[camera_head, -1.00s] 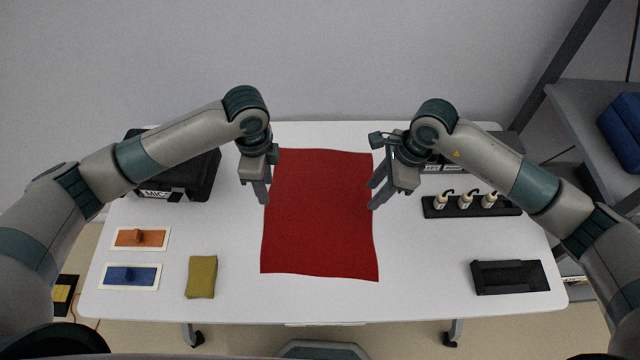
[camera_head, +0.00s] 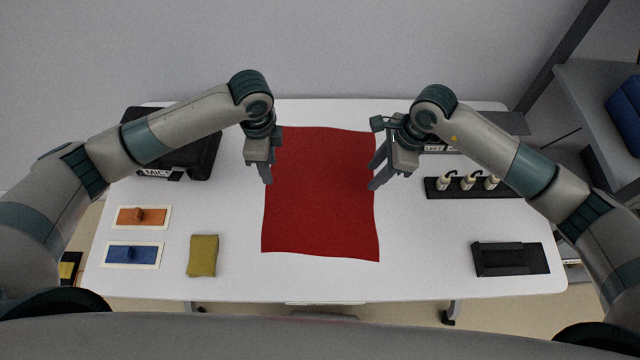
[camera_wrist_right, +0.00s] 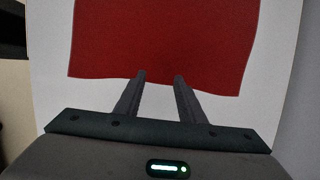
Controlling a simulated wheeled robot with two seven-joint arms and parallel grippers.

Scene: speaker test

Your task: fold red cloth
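The red cloth (camera_head: 320,195) lies flat and spread out in the middle of the white table, with slightly wavy edges. It also shows in the right wrist view (camera_wrist_right: 165,38), beyond the fingertips. My left gripper (camera_head: 267,182) hangs at the cloth's left edge; I cannot tell whether its fingers are apart. My right gripper (camera_head: 374,183) is at the cloth's right edge. In the right wrist view its two fingers (camera_wrist_right: 160,76) stand apart with nothing between them, near the cloth's edge. Neither gripper visibly grips the cloth.
A black case (camera_head: 185,160) stands back left on the white table (camera_head: 420,270). Orange (camera_head: 141,217) and blue (camera_head: 132,254) blocks on white cards and a folded yellow cloth (camera_head: 202,256) lie front left. A black rack (camera_head: 467,187) and black tray (camera_head: 511,259) are at right.

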